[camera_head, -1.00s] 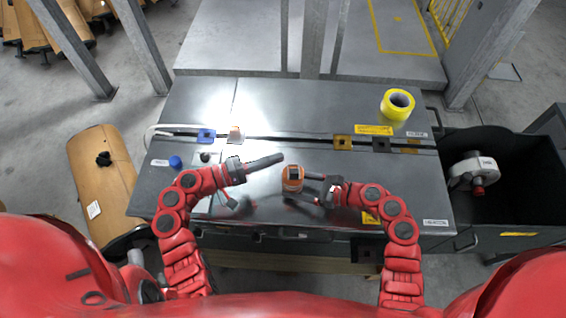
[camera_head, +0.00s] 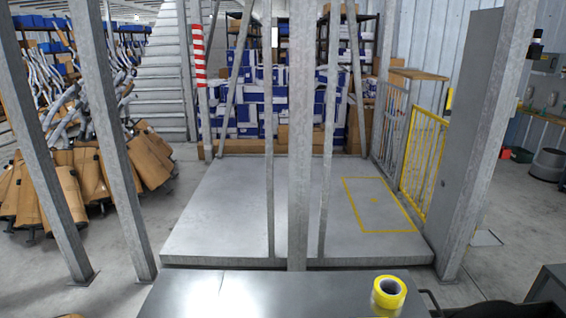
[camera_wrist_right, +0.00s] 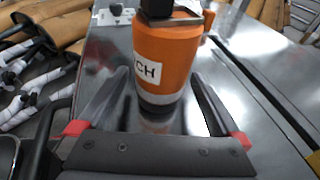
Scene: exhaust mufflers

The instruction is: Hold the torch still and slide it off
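The torch (camera_wrist_right: 166,58) is an orange cylinder with a white label, of which the letters "CH" show, a grey band and a dark end, in the middle of the right wrist view. A black part (camera_wrist_right: 157,8) sits at its top, cut by the frame edge. My right gripper (camera_wrist_right: 160,74) is open, with one dark finger on each side of the torch. A gap shows at the left finger; contact at the right finger cannot be told. My left gripper is not in view. The head view shows neither gripper nor the torch.
The grey metal bench top (camera_head: 230,292) shows at the bottom of the head view, with a yellow tape roll (camera_head: 388,292) at its right. Steel posts (camera_head: 299,140) rise behind it. Stacked blue and white boxes (camera_head: 275,108) and brown mufflers (camera_head: 95,180) stand farther back.

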